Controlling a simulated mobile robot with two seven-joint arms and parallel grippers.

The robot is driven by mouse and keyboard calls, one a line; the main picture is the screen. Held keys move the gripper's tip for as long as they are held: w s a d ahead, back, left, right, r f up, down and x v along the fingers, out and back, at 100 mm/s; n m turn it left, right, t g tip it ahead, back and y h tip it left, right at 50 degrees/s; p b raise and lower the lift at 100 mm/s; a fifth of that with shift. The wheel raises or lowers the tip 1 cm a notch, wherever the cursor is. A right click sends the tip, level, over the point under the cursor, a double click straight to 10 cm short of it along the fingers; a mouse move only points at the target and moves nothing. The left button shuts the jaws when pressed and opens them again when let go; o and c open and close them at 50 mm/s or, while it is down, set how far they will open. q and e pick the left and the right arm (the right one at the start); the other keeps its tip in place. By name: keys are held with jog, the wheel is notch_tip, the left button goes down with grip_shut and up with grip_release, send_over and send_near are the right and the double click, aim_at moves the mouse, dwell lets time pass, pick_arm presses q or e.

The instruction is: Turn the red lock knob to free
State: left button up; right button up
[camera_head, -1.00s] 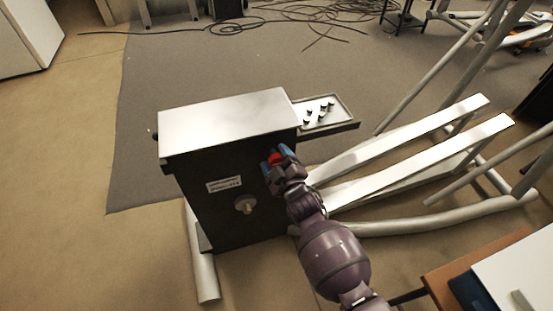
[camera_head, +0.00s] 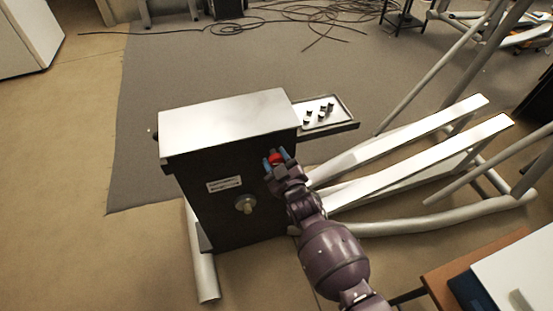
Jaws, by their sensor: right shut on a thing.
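The red lock knob (camera_head: 275,158) is on the front face of the dark cabinet (camera_head: 215,205), near its upper right corner. My right gripper (camera_head: 276,160) reaches up from the lower right and is shut on the red knob, with one blue fingertip on each side of it. The fingers and palm hide part of the knob. My left gripper is not in view.
A small tray (camera_head: 331,108) with several dark parts juts out from the cabinet's right side. White rails and grey tubes of the exercise machine (camera_head: 400,150) lie to the right. A table corner (camera_head: 500,265) is at lower right. Cables (camera_head: 330,15) lie on the floor behind.

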jog(key=m, duration=0.4)
jog(key=m+t, duration=0.1)
jog(key=m, duration=0.2)
jog(key=shift+f+m+h, duration=0.15)
jog(key=shift+m+h, duration=0.15)
jog(key=shift+m, duration=0.1)
jog(key=m, duration=0.4)
jog(key=shift+m+h+b, duration=0.35)
jog(key=shift+m+h, duration=0.05)
jog(key=shift+m, duration=1.3)
jog(key=o, duration=0.9)
jog(key=p+v, duration=0.2)
jog(key=v, duration=0.9)
jog(key=shift+a+f, duration=0.1)
